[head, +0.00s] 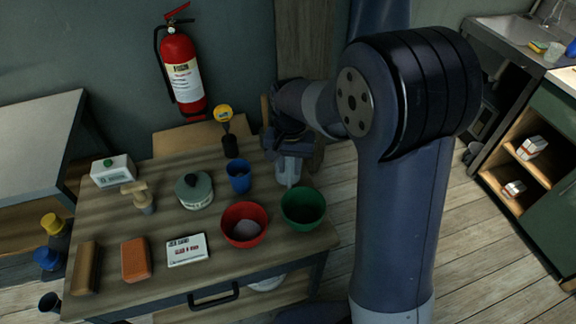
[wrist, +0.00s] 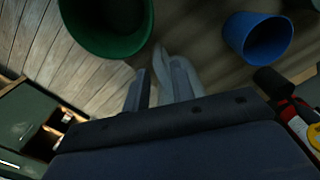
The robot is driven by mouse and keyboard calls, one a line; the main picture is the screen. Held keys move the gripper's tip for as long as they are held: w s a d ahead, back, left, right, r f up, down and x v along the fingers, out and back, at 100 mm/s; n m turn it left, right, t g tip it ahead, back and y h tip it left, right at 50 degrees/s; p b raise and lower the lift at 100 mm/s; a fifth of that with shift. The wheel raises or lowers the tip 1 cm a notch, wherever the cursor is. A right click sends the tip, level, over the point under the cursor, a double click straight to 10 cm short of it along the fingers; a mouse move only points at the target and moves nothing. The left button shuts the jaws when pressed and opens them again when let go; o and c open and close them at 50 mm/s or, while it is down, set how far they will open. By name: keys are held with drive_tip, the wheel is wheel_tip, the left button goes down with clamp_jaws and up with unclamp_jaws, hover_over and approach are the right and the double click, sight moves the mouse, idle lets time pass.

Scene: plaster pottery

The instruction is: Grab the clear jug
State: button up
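The clear jug (head: 288,172) stands on the right side of the wooden table, behind the green bowl. It is a pale, see-through shape, and its upper part is hidden by my gripper (head: 284,148), which is right above it. In the wrist view, my gripper (wrist: 160,88) has its two fingers apart. A pale see-through part of the jug (wrist: 163,64) shows between and just beyond the fingers. I cannot tell whether the fingers touch it.
The green bowl (head: 303,208) and blue cup (head: 239,177) stand close to the jug. The red bowl (head: 244,225), a lidded pot (head: 194,190), a label card (head: 187,250) and a sponge-like block (head: 135,260) fill the table leftward. A fire extinguisher (head: 183,70) hangs behind.

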sight(289, 175)
drive_tip(key=shift+s+f+p, duration=0.15)
drive_tip(key=shift+f+p, duration=0.2)
drive_tip(key=shift+f, duration=1.05)
drive_tip(key=shift+s+f+p, duration=0.15)
drive_tip(key=shift+f+p, duration=0.15)
drive_tip(key=shift+f, duration=1.05)
drive_tip(key=shift+c, duration=0.2)
clamp_jaws()
